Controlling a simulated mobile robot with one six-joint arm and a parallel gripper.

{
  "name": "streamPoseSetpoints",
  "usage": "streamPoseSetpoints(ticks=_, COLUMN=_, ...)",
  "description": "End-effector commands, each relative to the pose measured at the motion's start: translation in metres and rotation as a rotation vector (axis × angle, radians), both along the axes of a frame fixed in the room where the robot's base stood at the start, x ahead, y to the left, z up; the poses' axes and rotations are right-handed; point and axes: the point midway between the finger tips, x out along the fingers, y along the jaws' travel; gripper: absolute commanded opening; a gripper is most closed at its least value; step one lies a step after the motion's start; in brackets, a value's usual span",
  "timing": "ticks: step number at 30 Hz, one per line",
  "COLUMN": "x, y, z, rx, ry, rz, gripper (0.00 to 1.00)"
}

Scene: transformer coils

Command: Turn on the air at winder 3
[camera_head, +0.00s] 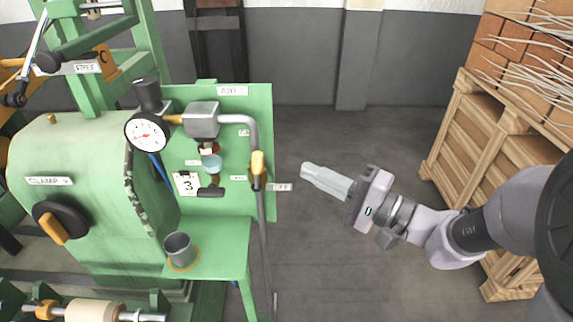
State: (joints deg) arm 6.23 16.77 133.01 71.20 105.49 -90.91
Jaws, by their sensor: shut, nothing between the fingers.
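A green panel (236,205) carries a label reading "AIR" with a partly unclear number (233,91) and a white tag with a 3 (186,184). A yellow lever (257,163) sits on the grey air pipe (262,235) at the panel's right side. It stands upright, roughly in line with the pipe. A small label (281,187) beside it is too small to read. A dial gauge (147,132) and a grey regulator block (202,121) are to its left. My gripper (306,169) is shut and empty, pointing left, to the right of the lever and apart from it.
A green winder body (85,180) with a black and orange knob (58,221) fills the left. A grey cup (179,247) stands on the green shelf (225,262). Wooden crates (480,140) stand at right. The floor (330,245) between panel and crates is clear.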

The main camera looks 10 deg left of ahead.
Motion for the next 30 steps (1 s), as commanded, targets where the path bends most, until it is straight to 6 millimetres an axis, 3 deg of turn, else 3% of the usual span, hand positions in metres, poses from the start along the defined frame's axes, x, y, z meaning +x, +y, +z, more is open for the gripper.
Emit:
streamPoseSetpoints(ticks=4, x=0.01, y=0.03, z=0.002, rx=0.001, ry=-0.002, rz=0.004, gripper=0.0)
streamPoseSetpoints(ticks=10, x=-0.002, y=0.057, z=0.005, rx=0.001, ry=0.0, rz=0.001, gripper=0.0)
streamPoseSetpoints(ticks=24, x=-0.006, y=0.067, z=0.008, rx=-0.005, ry=-0.001, rz=-0.002, gripper=0.0)
streamPoseSetpoints(ticks=30, x=-0.011, y=0.081, z=0.016, rx=-0.116, ry=-0.03, rz=0.001, gripper=0.0)
